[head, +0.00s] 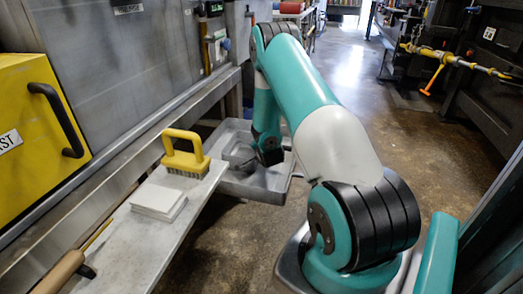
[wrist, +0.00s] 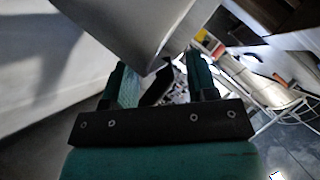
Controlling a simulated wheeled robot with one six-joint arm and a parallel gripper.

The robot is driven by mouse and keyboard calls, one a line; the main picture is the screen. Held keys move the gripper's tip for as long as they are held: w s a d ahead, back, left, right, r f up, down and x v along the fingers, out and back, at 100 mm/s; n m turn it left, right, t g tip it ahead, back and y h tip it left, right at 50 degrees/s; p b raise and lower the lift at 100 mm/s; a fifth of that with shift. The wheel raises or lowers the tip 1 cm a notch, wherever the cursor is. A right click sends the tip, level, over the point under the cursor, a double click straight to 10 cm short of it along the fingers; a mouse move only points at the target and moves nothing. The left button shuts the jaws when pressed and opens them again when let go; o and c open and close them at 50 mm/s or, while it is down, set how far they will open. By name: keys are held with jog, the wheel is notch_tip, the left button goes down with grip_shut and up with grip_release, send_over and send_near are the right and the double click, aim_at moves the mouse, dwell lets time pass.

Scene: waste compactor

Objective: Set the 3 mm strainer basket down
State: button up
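The strainer basket is a small grey metal vessel (head: 238,156), seen at or over a grey metal tray (head: 240,186) beyond the bench end. Whether it touches the tray floor is unclear. My gripper (head: 266,155) is low at the basket's right side, its fingers mostly hidden in the head view. In the wrist view a large smooth grey metal wall (wrist: 125,22), likely the basket, fills the top close to my gripper (wrist: 167,78). The fingers stand apart with a dark piece between them. I cannot tell whether they grip it.
A yellow-handled brush (head: 185,158) and a stack of white pads (head: 158,200) lie on the narrow bench (head: 130,240). A wooden-handled tool (head: 62,272) lies nearer. The machine with a yellow door (head: 30,140) borders the left. Open floor (head: 430,150) lies right.

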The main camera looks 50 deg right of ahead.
jog(key=b+v, duration=0.2)
jog(key=v, duration=1)
jog(key=shift+a+r, duration=0.1)
